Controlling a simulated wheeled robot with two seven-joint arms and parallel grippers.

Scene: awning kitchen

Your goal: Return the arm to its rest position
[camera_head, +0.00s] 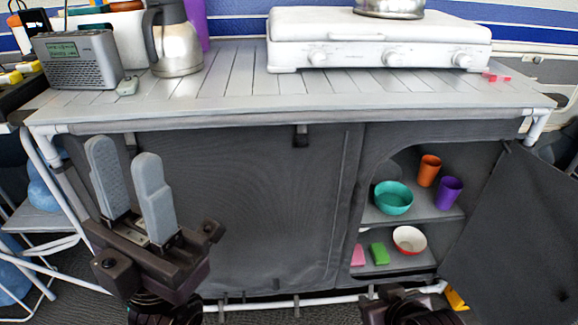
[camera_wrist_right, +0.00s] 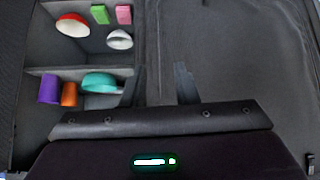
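My left gripper (camera_head: 124,160) points up in front of the grey cabinet's left part in the head view. Its two grey fingers stand apart with nothing between them. Only the dark body of my right gripper shows at the bottom edge of the head view, right of centre; its fingers are hidden there. In the right wrist view the right gripper (camera_wrist_right: 162,78) has its two dark fingers apart, with nothing between them. It faces the cabinet's dark fabric, beside the open shelves.
The cabinet's open shelves hold a teal bowl (camera_head: 393,198), an orange cup (camera_head: 429,170), a purple cup (camera_head: 449,193) and a red-and-white bowl (camera_head: 409,239). The cabinet door (camera_head: 520,235) hangs open at right. The counter (camera_head: 225,85) carries a stove (camera_head: 380,40), kettle (camera_head: 177,48) and radio (camera_head: 78,60).

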